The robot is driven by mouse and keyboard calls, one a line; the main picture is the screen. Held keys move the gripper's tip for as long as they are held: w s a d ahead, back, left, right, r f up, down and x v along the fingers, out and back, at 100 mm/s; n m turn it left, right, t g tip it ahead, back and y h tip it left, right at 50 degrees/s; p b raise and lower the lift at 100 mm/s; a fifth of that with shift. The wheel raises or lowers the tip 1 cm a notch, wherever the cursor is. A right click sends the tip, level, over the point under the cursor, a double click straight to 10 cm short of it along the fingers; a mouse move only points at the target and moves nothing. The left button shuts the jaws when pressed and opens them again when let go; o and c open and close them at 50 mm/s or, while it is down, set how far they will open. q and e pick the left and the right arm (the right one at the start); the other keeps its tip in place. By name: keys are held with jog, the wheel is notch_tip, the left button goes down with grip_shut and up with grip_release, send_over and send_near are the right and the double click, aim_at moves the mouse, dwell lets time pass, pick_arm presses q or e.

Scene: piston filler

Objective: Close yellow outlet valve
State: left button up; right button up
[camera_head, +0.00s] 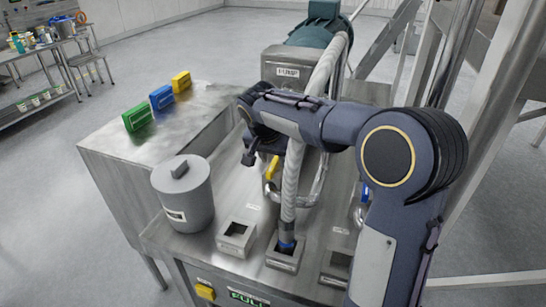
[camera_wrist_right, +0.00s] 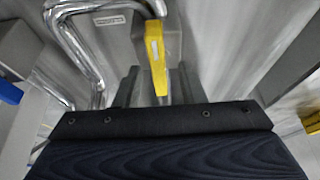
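The yellow outlet valve handle (camera_head: 272,168) is a slim yellow lever beside the grey hose on the steel machine. In the right wrist view the yellow handle (camera_wrist_right: 155,55) points toward the gripper. My right gripper (camera_wrist_right: 156,86) is open, with one finger on each side of the handle's near end; gaps show on both sides. In the head view my right gripper (camera_head: 250,157) points down just left of the handle, partly hidden by its own arm. My left gripper is not in view.
A grey hose (camera_head: 292,180) and a bent metal pipe (camera_wrist_right: 78,50) run close to the handle. A lidded grey pot (camera_head: 183,205) stands at left. Green (camera_head: 137,116), blue (camera_head: 162,97) and yellow (camera_head: 181,82) blocks stand behind it. A blue handle (camera_head: 365,192) shows at right.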

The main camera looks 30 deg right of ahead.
jog(key=shift+d+f, duration=0.25)
jog(key=shift+f, duration=0.3)
jog(key=shift+w, duration=0.1)
jog(key=shift+c, duration=0.2)
grip_shut()
